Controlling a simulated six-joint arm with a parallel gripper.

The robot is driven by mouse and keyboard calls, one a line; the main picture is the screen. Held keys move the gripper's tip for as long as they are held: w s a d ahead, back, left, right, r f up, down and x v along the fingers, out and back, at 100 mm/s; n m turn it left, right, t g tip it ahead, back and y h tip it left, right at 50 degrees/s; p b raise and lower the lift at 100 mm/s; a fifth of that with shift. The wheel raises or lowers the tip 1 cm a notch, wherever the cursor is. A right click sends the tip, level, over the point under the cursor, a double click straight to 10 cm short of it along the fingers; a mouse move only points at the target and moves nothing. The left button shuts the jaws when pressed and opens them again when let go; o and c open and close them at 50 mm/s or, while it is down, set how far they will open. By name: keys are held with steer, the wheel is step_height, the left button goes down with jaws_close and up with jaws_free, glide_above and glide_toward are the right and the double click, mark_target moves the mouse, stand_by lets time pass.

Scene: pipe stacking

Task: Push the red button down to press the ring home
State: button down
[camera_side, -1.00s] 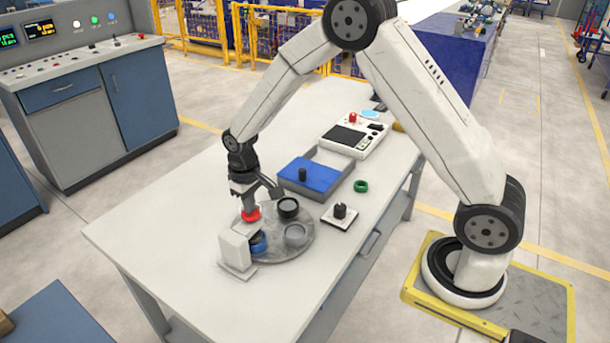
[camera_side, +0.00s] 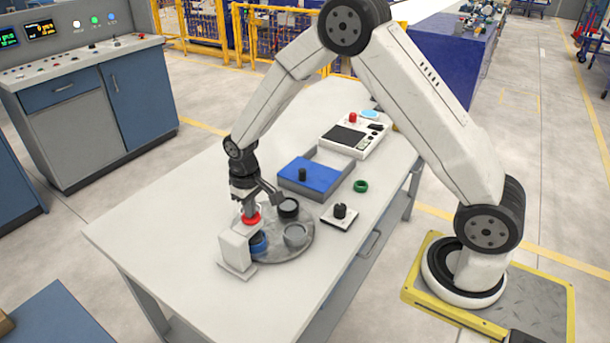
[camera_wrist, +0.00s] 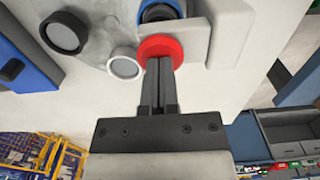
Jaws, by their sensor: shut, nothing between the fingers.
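The red button (camera_side: 251,220) sits at the top of a small light grey press stand (camera_side: 235,250), above a blue-topped pipe piece (camera_side: 259,242) on a round grey turntable (camera_side: 290,252). My gripper (camera_side: 250,212) points straight down, its fingers shut, with the tips against the button's top. In the wrist view the shut fingertips (camera_wrist: 160,62) meet the front part of the red button (camera_wrist: 160,46). The blue ring (camera_wrist: 158,10) shows just past the button and partly under it. How far the ring is seated is hidden.
The turntable also carries a black-rimmed cup (camera_side: 288,208) and a grey cup (camera_side: 296,234). A blue-topped tray (camera_side: 312,175), a green ring (camera_side: 361,186), a black knob on a plate (camera_side: 340,211) and a control box (camera_side: 352,136) lie farther back. The table's near left is clear.

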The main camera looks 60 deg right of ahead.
steer(key=shift+f, duration=0.45)
stand_by(0.8)
steer(key=shift+r, duration=3.55)
steer(key=shift+s, duration=0.1)
steer(key=s+r+t, duration=0.2)
steer(key=s, duration=1.5)
steer(key=shift+s+d+r+t, duration=0.25)
steer(key=shift+s+t, duration=0.05)
steer(key=shift+s, duration=0.05)
